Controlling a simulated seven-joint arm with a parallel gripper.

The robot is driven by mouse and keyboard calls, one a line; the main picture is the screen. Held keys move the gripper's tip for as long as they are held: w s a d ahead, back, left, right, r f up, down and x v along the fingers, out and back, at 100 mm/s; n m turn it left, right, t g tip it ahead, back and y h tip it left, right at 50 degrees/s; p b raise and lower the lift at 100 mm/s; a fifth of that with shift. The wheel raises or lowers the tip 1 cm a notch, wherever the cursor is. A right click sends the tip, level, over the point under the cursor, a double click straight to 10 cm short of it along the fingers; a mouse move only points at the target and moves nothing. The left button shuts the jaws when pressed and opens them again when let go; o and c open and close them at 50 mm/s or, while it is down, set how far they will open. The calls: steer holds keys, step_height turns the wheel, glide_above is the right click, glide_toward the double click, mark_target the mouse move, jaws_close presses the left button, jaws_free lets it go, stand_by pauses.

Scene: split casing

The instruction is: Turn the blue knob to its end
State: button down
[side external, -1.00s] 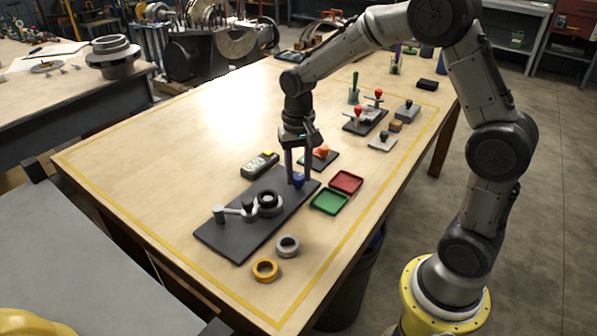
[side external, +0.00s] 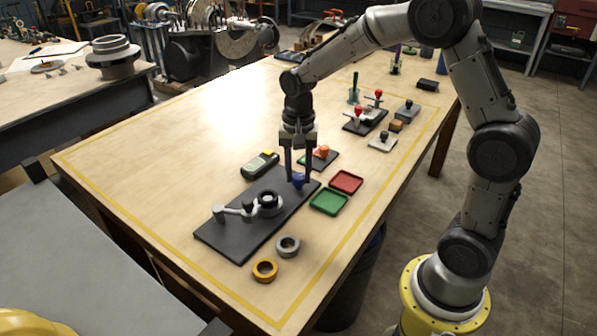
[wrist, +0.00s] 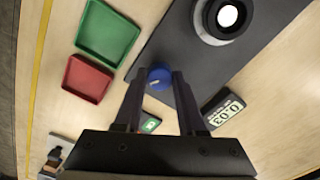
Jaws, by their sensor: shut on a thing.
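The blue knob (side external: 298,181) sits at the far end of a dark base plate (side external: 232,236). It shows in the wrist view as a round blue cap (wrist: 159,78) with a pale mark on top. My gripper (side external: 297,178) points straight down over it, with one finger on each side. In the wrist view the fingertips (wrist: 158,79) flank the knob and my gripper is shut on it. The lower sides of the knob are partly hidden by the fingers.
The plate also carries a black ring piece (side external: 268,203) and a grey lever (side external: 232,210). A green tray (side external: 329,202) and a red tray (side external: 346,182) lie to the right. A meter (side external: 260,164) lies to the left. Grey (side external: 288,246) and orange (side external: 265,270) rings lie in front.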

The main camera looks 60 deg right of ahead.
mark_target(298, 176)
steer(key=shift+r, duration=0.1)
steer(key=c, duration=0.5)
jaws_free()
step_height(298, 176, up, 14)
stand_by(0.3)
